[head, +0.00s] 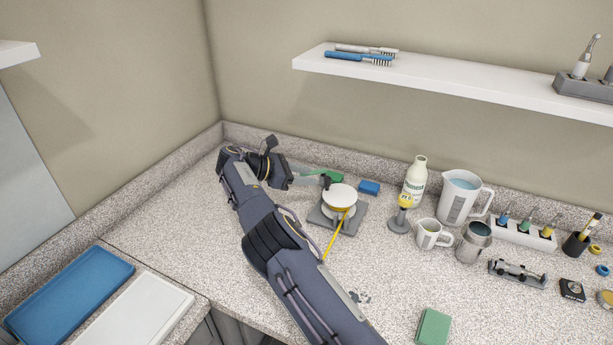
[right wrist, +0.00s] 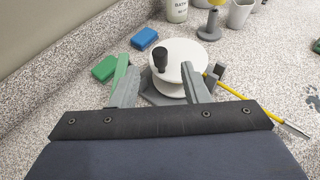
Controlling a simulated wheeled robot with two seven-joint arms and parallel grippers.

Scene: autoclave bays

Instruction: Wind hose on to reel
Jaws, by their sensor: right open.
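The reel (head: 343,196) has a round white top and stands on a grey base plate (head: 352,225). It also shows in the right wrist view (right wrist: 186,80). A dark crank knob (right wrist: 160,58) stands upright near the left edge of the reel top. The yellow hose (head: 333,240) leaves the reel and runs toward the front, partly hidden by my right arm. My right gripper (head: 318,179) is open at the reel's left side. In the right wrist view its two grey fingers (right wrist: 159,88) are apart, with the knob showing between them; contact cannot be told. My left gripper is not in view.
Close behind the reel are a green block (right wrist: 104,68) and a blue block (head: 369,188). To the right stand a funnel stand (head: 400,221), a bottle (head: 414,182), and jugs (head: 463,197). Trays (head: 70,293) lie at the front left. The counter left of my arm is clear.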

